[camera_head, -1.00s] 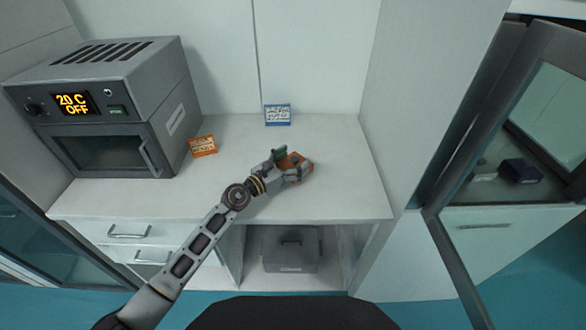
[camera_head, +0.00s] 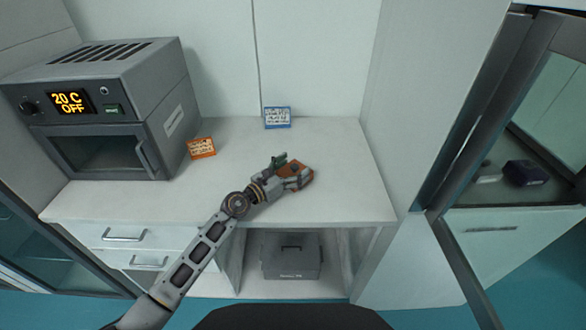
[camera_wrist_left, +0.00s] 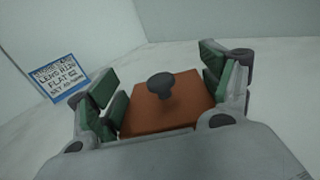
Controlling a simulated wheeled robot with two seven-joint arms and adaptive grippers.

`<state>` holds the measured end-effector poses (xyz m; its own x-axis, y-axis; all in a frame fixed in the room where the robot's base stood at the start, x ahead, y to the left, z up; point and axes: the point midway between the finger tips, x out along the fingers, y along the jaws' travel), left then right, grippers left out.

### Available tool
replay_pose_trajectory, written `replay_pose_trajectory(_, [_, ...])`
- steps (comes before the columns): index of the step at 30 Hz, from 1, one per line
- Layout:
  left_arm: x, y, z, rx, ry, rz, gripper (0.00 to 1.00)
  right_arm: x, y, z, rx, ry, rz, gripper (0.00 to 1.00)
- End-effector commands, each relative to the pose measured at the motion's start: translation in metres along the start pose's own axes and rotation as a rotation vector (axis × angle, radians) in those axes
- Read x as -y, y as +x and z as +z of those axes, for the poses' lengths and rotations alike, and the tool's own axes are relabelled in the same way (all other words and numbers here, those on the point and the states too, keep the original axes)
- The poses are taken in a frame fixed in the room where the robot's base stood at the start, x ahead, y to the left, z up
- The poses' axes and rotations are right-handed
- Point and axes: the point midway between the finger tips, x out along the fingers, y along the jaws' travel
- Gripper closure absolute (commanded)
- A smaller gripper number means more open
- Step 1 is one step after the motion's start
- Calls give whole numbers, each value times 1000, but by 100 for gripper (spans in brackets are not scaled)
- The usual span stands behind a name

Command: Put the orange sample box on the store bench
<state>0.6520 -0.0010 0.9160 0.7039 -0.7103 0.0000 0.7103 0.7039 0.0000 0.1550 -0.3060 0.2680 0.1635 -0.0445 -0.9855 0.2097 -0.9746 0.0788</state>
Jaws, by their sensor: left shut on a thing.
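The orange sample box (camera_head: 293,172) is at the white bench (camera_head: 335,195), right of the middle of its top. In the left wrist view the box (camera_wrist_left: 165,103) is a flat orange block with a dark round knob on top. My left gripper (camera_head: 290,171) is shut on the box, with green finger pads on both sides of it in the wrist view. Whether the box touches the bench top is hard to tell. My right gripper is not in view.
A grey oven (camera_head: 105,105) reading "20 C OFF" stands at the left. An orange label card (camera_head: 202,148) and a blue label card (camera_head: 277,118) stand behind. A grey case (camera_head: 291,258) sits below. An open glass door (camera_head: 470,270) is at right.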

Motion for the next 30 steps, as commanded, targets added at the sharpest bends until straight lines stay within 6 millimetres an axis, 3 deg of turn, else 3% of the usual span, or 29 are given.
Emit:
replay_pose_trajectory(5, [0, 0, -1, 2, 1, 0, 54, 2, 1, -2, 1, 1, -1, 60])
replay_pose_trajectory(6, [0, 0, -2, 0, 0, 0, 16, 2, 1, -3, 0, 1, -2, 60])
replay_pose_trajectory(10, [0, 0, -2, 0, 0, 0, 0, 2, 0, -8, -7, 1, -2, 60])
replay_pose_trajectory(20, [0, 0, -2, 0, 0, 0, 0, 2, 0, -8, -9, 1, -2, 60])
replay_pose_trajectory(30, [-1, -6, 0, -2, 1, 1, 0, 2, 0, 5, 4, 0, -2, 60])
